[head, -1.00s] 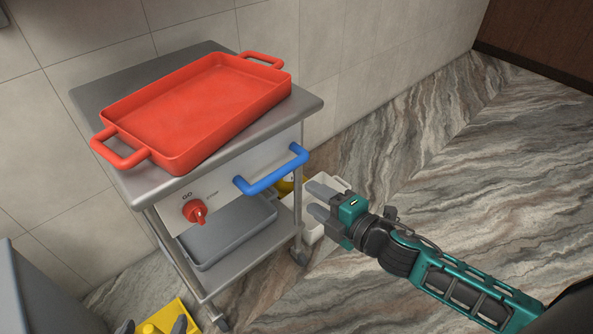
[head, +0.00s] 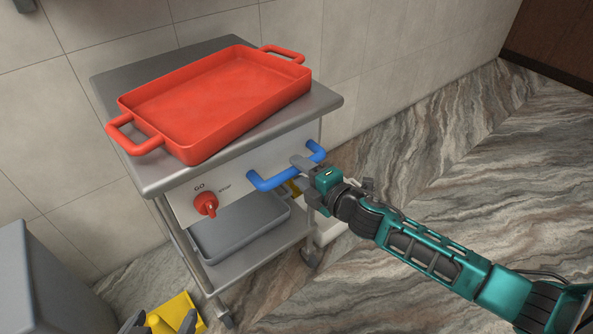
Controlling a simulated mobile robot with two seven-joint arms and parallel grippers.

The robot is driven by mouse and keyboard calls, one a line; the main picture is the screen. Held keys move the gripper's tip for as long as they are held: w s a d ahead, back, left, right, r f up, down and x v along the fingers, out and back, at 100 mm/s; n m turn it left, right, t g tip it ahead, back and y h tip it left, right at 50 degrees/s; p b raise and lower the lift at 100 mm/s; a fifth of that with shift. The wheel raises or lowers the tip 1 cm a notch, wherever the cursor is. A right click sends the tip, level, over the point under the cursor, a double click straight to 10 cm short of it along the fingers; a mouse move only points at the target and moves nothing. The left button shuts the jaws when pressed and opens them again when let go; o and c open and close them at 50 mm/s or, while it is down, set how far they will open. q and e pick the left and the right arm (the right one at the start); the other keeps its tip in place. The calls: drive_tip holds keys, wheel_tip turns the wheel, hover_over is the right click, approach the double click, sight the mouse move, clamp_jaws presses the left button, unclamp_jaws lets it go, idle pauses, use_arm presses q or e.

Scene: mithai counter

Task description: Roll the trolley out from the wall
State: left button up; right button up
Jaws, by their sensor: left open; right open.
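The grey metal trolley (head: 165,179) stands against the tiled wall. A blue bar handle (head: 268,183) is fixed to its white front panel, beside a red knob (head: 206,204) marked GO. My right gripper (head: 303,176) is at the right part of the handle, jaws open, one finger over the bar and the other lower, partly hidden; I cannot tell whether they touch it. My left gripper (head: 160,322) shows only as dark fingertips at the bottom edge, open, around part of a yellow object (head: 180,309); contact cannot be told.
A red two-handled tray (head: 215,95) lies on the trolley top. A grey bin (head: 240,226) sits on the lower shelf. A pale container (head: 335,228) is behind my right gripper. A grey block (head: 50,280) stands at lower left. The marble floor to the right is clear.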

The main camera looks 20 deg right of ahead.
drive_tip(key=shift+x, duration=1.15)
drive_tip(key=shift+c, duration=0.2)
clamp_jaws()
